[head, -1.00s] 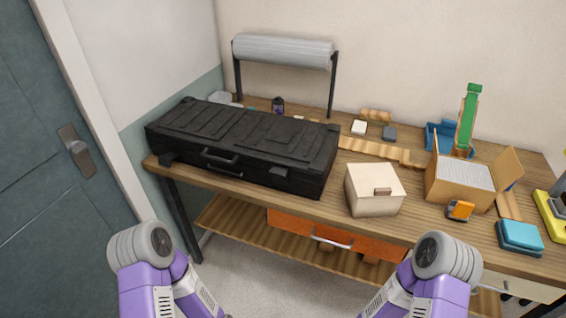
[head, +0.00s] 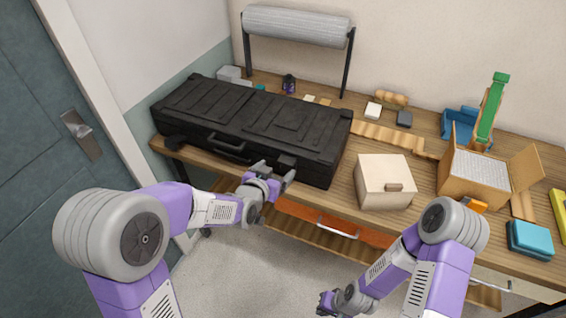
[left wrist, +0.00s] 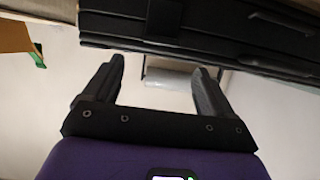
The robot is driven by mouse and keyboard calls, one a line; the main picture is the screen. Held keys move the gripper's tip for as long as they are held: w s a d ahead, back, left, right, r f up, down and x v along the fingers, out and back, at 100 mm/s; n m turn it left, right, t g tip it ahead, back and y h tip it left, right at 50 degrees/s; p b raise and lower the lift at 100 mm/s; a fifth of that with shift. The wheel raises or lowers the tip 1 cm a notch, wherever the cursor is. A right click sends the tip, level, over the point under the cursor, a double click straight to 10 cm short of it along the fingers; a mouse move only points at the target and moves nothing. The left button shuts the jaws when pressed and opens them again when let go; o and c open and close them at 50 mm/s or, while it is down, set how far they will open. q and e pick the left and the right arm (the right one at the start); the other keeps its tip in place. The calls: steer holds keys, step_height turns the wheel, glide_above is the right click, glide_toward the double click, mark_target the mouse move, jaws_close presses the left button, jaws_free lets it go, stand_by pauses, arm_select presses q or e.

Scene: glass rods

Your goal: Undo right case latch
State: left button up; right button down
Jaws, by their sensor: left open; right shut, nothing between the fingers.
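The black case (head: 250,120) lies closed on the wooden workbench. Its right latch (head: 287,160) is a small dark block on the front face, right of the handle (head: 228,144). In the left wrist view the latch (left wrist: 164,17) shows at the top, between and beyond the fingers. My left gripper (head: 277,174) is open and empty just in front of and below the right latch, apart from it as far as I can tell. It also shows in the left wrist view (left wrist: 155,76). My right gripper (head: 325,302) is shut and empty, low in front of the bench.
A cream box (head: 384,180) stands right of the case. An open cardboard box (head: 470,182) and a teal stack (head: 530,238) are further right. An orange drawer (head: 300,211) sits under the bench top. A grey roll on a stand (head: 298,25) is behind the case.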

mark_target(287, 161)
arm_select(q)
steer(key=x, duration=0.6)
steer(key=shift+w+d+f+b, duration=0.1)
steer(key=shift+w+f+b, duration=0.1)
steer(key=shift+f+b, duration=0.1)
